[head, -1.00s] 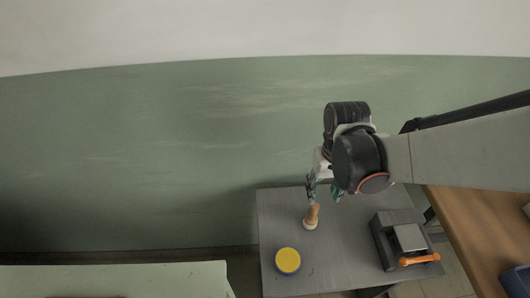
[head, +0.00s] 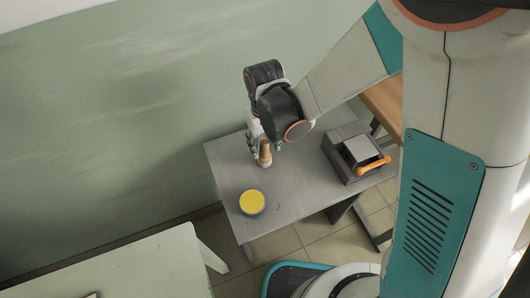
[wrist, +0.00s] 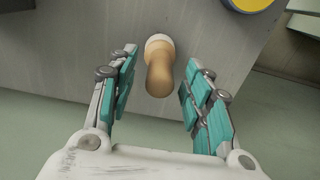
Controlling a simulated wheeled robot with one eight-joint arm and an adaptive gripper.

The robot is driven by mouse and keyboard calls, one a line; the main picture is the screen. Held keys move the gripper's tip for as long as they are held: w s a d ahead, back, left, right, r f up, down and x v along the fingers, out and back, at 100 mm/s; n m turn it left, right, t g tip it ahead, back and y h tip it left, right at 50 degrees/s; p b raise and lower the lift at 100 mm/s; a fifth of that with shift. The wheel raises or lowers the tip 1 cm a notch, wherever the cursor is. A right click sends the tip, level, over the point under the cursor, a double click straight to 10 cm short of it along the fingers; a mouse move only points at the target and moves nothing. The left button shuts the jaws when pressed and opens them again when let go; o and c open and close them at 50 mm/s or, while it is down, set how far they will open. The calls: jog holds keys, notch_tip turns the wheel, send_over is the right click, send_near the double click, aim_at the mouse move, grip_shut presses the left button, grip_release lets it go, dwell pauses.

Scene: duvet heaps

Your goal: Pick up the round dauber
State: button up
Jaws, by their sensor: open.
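The round dauber (head: 265,154) has a tan wooden handle and a pale round base. It stands on the grey table (head: 228,166), close to its back edge. My gripper (head: 262,143) is over it and partly covers it in the head view. In the wrist view the dauber (wrist: 160,72) lies between the teal fingers of my open gripper (wrist: 160,60), with a gap on both sides. No contact shows.
A round yellow-topped tin (head: 252,202) stands near the front left of the table. A dark grey device with an orange handle (head: 373,165) stands on the right. A pale green surface (head: 150,268) is at the lower left. A green wall rises behind.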

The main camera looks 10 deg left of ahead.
jog(key=shift+r, duration=0.1)
grip_shut()
